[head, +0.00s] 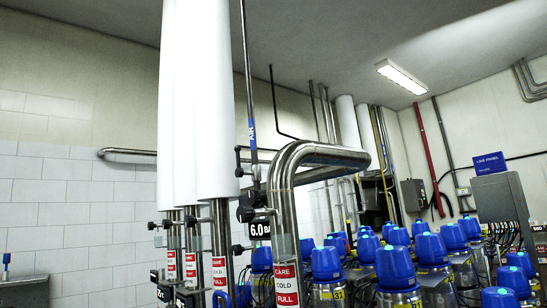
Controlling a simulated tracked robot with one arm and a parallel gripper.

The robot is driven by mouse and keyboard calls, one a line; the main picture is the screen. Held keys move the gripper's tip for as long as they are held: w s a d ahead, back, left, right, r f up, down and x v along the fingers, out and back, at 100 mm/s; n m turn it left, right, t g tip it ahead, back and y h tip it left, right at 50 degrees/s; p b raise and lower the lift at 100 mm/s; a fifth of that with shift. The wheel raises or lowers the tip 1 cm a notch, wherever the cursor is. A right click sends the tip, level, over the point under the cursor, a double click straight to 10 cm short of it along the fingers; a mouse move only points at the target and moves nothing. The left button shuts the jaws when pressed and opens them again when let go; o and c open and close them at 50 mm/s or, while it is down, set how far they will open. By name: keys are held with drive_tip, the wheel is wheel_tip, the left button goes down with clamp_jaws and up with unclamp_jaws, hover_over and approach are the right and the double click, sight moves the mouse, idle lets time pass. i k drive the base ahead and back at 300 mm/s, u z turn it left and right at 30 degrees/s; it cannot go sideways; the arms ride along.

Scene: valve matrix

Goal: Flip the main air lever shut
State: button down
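A thin dark vertical pipe (246,70) comes down from the ceiling left of centre. It carries a blue label with white lettering that seems to read AIR (252,134). Small black fittings (239,161) sit on its left side below the label. Lower down are a round black part (245,214) and a black sign reading 6.0 BAR (259,229). I cannot tell which of these black parts is the main air lever, or its position. My gripper does not show in the head view.
Thick white-wrapped pipes (212,100) stand left of the air pipe, with CARE COLD FULL labels below. A bent steel pipe (315,153) stands close on the right. Several blue-capped valves (396,266) fill the lower right. A grey cabinet (503,195) stands at far right.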

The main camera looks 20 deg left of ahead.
sight(238, 157)
drive_tip(key=u, duration=0.2)
drive_tip(key=i, duration=1.2)
drive_tip(key=u, duration=0.9)
drive_tip(key=i, duration=0.45)
drive_tip(key=u, duration=0.4)
